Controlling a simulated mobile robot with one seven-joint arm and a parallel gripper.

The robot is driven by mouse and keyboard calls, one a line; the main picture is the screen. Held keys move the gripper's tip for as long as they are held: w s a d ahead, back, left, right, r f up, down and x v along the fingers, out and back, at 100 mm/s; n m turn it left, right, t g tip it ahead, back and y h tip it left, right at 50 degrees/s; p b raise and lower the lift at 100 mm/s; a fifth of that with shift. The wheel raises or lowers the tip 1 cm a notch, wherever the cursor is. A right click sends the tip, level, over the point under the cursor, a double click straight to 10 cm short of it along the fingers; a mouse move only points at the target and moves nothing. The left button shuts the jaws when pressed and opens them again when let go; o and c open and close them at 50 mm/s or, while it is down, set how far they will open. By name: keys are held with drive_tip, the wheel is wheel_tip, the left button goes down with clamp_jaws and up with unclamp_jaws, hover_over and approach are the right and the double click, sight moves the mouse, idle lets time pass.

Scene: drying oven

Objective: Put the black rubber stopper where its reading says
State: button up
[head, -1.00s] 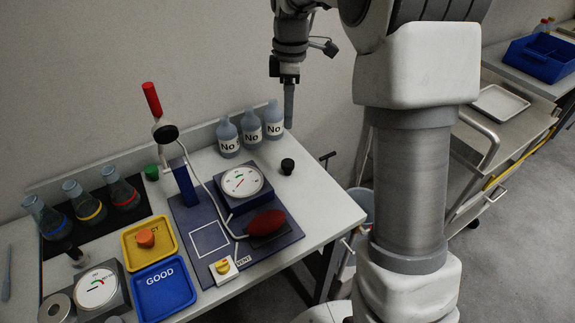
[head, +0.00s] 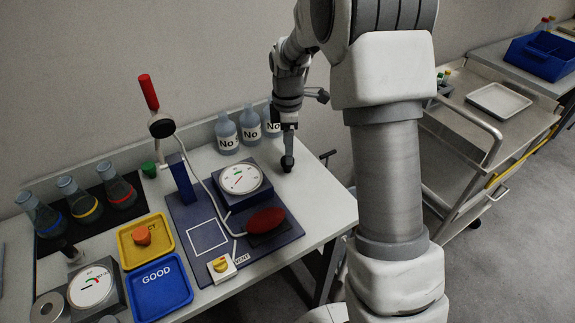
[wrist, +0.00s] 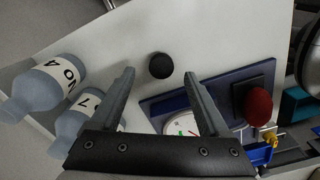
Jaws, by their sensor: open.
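The black rubber stopper (head: 287,164) stands on the white bench top, right of the gauge and in front of the bottles. In the wrist view the stopper (wrist: 160,65) lies between and just beyond the fingertips. My gripper (head: 288,152) is above the stopper, pointing down; in the wrist view it (wrist: 158,82) is open and empty. A round gauge (head: 240,179) with a red needle sits on the blue base plate (head: 190,212). A blue tray marked GOOD (head: 178,301) and a yellow tray (head: 128,262) with partly hidden lettering lie at the left; an orange stopper (head: 142,235) is in the yellow one.
Several labelled bottles (head: 226,133) stand close behind my gripper. A red-handled lever (head: 148,92) rises from the plate, with a red bulb (head: 265,221) in front. A green stopper (head: 149,169) and several flasks (head: 81,201) are further left. A second dial (head: 91,286) is at front left.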

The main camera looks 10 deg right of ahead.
wheel_tip(320, 180, down, 4)
drive_tip(key=shift+s, duration=0.15)
clamp_jaws()
idle(0.4)
